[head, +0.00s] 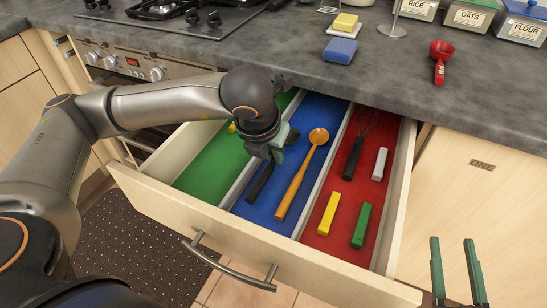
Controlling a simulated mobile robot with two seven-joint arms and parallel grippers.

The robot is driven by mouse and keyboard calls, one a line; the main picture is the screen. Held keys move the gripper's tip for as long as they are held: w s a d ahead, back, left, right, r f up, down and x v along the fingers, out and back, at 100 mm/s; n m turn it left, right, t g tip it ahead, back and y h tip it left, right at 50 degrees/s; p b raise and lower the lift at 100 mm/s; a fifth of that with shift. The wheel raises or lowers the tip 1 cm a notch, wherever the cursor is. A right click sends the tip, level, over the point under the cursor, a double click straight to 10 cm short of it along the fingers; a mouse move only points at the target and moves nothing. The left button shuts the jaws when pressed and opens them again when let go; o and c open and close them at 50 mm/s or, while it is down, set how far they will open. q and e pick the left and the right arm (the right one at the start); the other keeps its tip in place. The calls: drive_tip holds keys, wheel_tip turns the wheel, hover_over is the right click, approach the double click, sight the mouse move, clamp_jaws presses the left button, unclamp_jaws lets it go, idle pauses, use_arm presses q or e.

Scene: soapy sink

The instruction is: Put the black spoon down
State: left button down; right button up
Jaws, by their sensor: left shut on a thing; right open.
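The black spoon (261,183) is in or just above the blue middle compartment (318,112) of the open drawer, handle towards the drawer front. I cannot tell whether it touches the blue floor. My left gripper (275,152) reaches down over the drawer and is shut on the spoon, hiding part of it. A wooden spoon (300,176) lies just right of it in the same compartment. My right gripper (458,272) is open and empty at the bottom right, in front of the cabinet.
The green left compartment (207,172) holds a small yellow thing (232,128), partly hidden. The red right compartment (325,244) holds a black-handled whisk (354,153) and white, yellow and green blocks. A red scoop (440,62) and sponges are on the counter (390,75) behind.

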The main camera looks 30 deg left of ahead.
use_arm(q)
drive_tip(key=shift+f, duration=0.55)
drive_tip(key=c, duration=0.9)
unclamp_jaws()
use_arm(e)
drive_tip(key=shift+r, duration=0.55)
use_arm(q)
drive_tip(key=shift+r, duration=0.1)
drive_tip(key=shift+r, duration=0.2)
drive_tip(key=shift+p+v, duration=1.2)
drive_tip(key=shift+v, duration=4.6)
use_arm(e)
wheel_tip(320, 180, down, 14)
drive_tip(key=s+m+g+h, duration=0.2)
drive_tip(key=g, duration=0.3)
drive_tip(key=shift+s+d+r, duration=0.2)
drive_tip(key=shift+s+r, duration=0.05)
use_arm(q)
drive_tip(key=shift+s+f, duration=0.1)
